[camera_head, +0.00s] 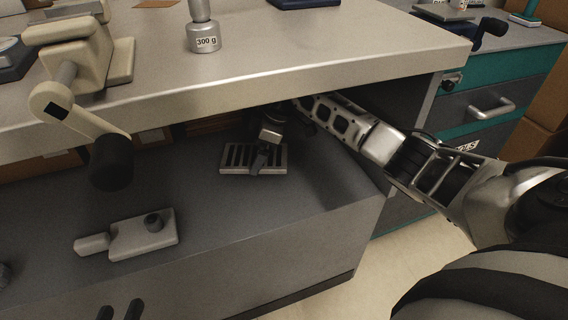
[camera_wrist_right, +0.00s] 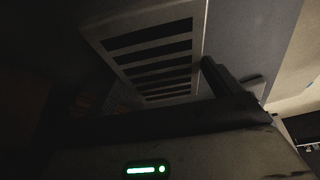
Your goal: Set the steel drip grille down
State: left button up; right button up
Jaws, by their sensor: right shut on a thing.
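The steel drip grille (camera_head: 236,170), a pale slotted rectangle, is in the open space under the counter in the head view. My right gripper (camera_head: 262,158) reaches in from the right and is shut on the grille's near right part. The grille looks about level, on or just above the dark surface; I cannot tell whether it touches. In the right wrist view the slotted grille (camera_wrist_right: 150,58) lies beyond a dark finger. Only the dark fingertips of my left gripper (camera_head: 120,311) show, at the bottom edge, apart with nothing between them.
The counter (camera_head: 300,62) overhangs the grille, with a 300 g weight (camera_head: 203,36) and a cream cranked device (camera_head: 85,50) on it. A pale block with a dark knob (camera_head: 130,240) lies left on the dark surface (camera_head: 220,215). Teal drawers (camera_head: 495,75) stand right. Dark surface is clear before the grille.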

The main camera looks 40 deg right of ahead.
jog(key=p, duration=0.1)
send_over(278, 186)
jog(key=d, duration=0.1)
jog(key=shift+s+d+r, duration=0.1)
jog(key=shift+s, duration=0.35)
notch_tip(278, 186, down, 3)
jog(key=b, duration=0.4)
jog(key=shift+f+b, duration=0.35)
jog(key=shift+r, duration=0.1)
pick_arm(q)
jog(key=shift+w+d+r+n+t+h, duration=0.3)
jog(key=shift+d+r+n+h, duration=0.1)
jog(key=shift+n+h, duration=0.1)
pick_arm(e)
jog(key=o, duration=1.1)
